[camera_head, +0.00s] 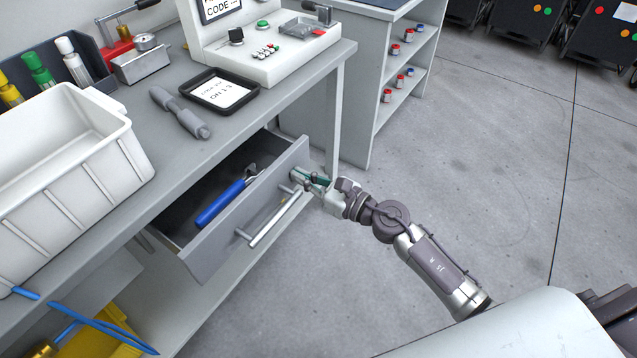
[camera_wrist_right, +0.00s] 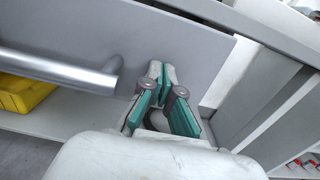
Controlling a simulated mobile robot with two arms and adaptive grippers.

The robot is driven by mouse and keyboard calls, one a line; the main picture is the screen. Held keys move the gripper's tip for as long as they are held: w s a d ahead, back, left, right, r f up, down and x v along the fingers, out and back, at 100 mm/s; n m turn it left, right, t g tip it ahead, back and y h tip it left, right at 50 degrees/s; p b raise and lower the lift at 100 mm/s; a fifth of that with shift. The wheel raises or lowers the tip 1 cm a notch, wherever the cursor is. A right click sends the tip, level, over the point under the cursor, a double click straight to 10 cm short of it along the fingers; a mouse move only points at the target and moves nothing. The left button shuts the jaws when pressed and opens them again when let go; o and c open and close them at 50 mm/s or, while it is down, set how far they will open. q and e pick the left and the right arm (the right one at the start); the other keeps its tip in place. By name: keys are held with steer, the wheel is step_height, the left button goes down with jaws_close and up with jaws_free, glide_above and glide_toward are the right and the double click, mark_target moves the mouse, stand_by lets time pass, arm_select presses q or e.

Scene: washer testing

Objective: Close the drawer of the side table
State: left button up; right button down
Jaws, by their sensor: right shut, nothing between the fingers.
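The drawer (camera_head: 207,258) of the grey side table (camera_head: 163,142) stands pulled out, with its inside showing. A bar handle (camera_head: 268,219) runs along its front; it also shows at the left of the right wrist view (camera_wrist_right: 60,70). Blue-handled pliers (camera_head: 222,200) lie in the drawer. My right gripper (camera_head: 306,178) is shut and empty at the right end of the drawer front, beyond the handle's end. In the right wrist view its fingertips (camera_wrist_right: 160,72) are against or very close to the drawer front (camera_wrist_right: 150,35); contact is not certain. My left gripper is not in view.
A white bin (camera_head: 75,190), a dark tray (camera_head: 219,90) and a grey tool (camera_head: 180,113) stand on the tabletop. A shelf unit (camera_head: 370,100) with small jars is behind. The floor (camera_head: 500,180) at the right is clear.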

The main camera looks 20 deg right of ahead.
steer(key=x, duration=0.6)
steer(key=shift+w, duration=0.1)
steer(key=x, duration=0.5)
steer(key=shift+a+b, duration=0.1)
steer(key=shift+b, duration=0.3)
steer(key=shift+w+a, duration=0.2)
steer(key=shift+w, duration=0.05)
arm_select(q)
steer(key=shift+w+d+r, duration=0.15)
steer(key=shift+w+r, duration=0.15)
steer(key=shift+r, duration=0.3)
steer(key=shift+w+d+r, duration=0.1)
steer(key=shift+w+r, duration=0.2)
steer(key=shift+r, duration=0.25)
arm_select(e)
steer(key=shift+r, duration=0.15)
steer(key=shift+r, duration=0.15)
